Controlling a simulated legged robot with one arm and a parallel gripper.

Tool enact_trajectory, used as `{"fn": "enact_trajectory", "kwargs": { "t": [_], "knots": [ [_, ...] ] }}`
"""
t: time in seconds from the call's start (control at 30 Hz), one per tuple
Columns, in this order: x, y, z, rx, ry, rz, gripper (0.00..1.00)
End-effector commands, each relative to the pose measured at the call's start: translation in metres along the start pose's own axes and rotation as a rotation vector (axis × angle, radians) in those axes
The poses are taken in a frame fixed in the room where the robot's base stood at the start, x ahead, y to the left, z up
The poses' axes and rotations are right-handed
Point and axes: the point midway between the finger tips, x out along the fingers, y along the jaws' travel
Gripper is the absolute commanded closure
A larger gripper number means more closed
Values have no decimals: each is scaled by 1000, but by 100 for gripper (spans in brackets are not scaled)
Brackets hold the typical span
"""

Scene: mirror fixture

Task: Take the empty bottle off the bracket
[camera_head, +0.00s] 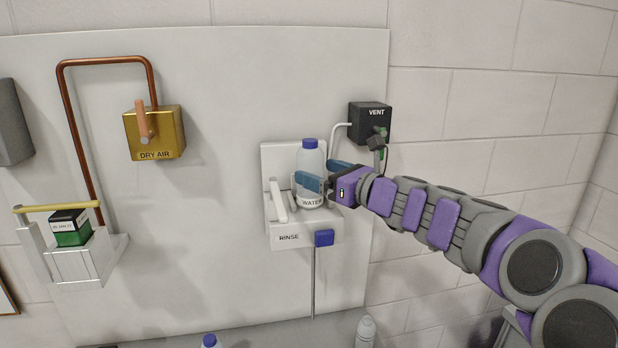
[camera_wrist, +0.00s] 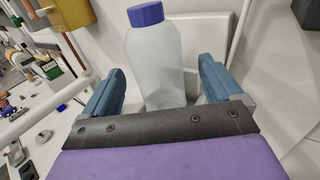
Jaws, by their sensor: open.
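The bottle (camera_head: 311,165) is clear with a blue cap and a band reading WATER. It stands upright on the white bracket (camera_head: 283,240) marked RINSE. My gripper (camera_head: 322,174) reaches in from the right at the height of the bottle's body. In the wrist view the bottle (camera_wrist: 155,62) stands between the two blue fingers of my gripper (camera_wrist: 158,85), with gaps showing on both sides. The fingers are open and do not appear to press on it. The bottle's lower part is hidden behind the gripper's body in the wrist view.
A white lever (camera_head: 277,201) stands on the bracket left of the bottle. A black VENT box (camera_head: 369,117) with a pale hose is above right. A brass DRY AIR box (camera_head: 154,134) and a holder (camera_head: 82,266) with a green box are left. Another bottle (camera_head: 365,333) stands below.

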Motion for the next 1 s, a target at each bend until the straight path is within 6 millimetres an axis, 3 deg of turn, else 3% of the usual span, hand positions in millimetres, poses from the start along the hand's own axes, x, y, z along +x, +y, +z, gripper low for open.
{"fn": "enact_trajectory", "kwargs": {
  "t": [0.4,0.7,1.0],
  "knots": [
    [48,2,-4,1,1,2,8],
    [52,3,-3,0,0,1,8],
    [52,2,-3,1,0,1,34]
  ]
}}
